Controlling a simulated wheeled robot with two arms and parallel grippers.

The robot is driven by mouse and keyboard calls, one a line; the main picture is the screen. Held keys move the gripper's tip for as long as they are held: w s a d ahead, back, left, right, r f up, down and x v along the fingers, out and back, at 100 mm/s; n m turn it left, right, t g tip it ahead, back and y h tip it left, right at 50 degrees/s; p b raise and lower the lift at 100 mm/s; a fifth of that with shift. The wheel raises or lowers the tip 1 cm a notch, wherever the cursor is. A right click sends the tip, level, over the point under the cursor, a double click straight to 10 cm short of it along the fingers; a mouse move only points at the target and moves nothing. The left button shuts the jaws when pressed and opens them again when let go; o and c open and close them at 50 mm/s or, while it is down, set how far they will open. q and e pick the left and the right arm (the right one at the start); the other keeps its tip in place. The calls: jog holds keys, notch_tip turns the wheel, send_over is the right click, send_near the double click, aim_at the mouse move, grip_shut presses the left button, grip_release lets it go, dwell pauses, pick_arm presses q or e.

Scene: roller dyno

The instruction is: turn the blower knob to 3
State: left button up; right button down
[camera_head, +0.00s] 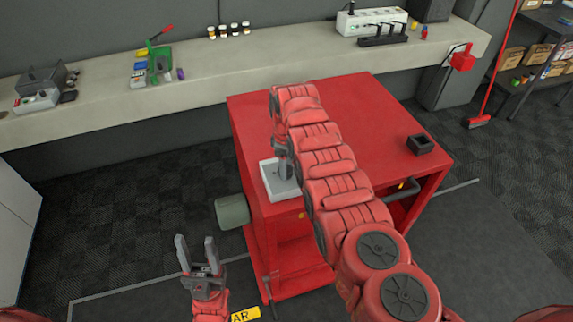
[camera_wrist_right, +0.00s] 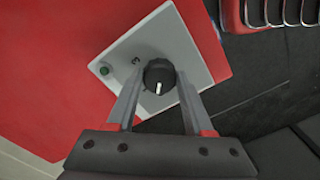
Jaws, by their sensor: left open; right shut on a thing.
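The blower knob (camera_wrist_right: 159,77) is black and round with a white pointer line, on a light grey panel (camera_wrist_right: 150,42). In the right wrist view the pointer line points toward the bottom of the picture. A dark mark, perhaps a digit, and a green button (camera_wrist_right: 104,70) show on the panel left of the knob. My right gripper (camera_wrist_right: 156,88) is shut on the knob, one finger on each side. In the head view the panel (camera_head: 277,183) sits on the red cart's corner, and my right arm hides the knob. My left gripper (camera_head: 196,243) is open and empty, left of the cart.
The red cart (camera_head: 365,100) carries a small black open box (camera_head: 420,145) on its right side. A long bench (camera_head: 200,84) with tools and a power strip runs behind.

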jog(key=shift+f+m+b, duration=0.2)
jog(key=shift+m+b, duration=0.45)
jog(key=shift+m, duration=0.25)
jog(key=m+b, duration=0.6)
jog(key=b, duration=0.1)
jog(key=shift+a, duration=0.1)
jog(key=m+b, duration=0.3)
jog(key=m, duration=0.1)
jog(key=shift+r, duration=0.1)
jog(key=shift+r+m, duration=0.15)
jog(key=shift+m, duration=1.65)
jog(key=m, duration=0.6)
jog(key=shift+r, duration=0.1)
jog(key=shift+w, duration=0.1)
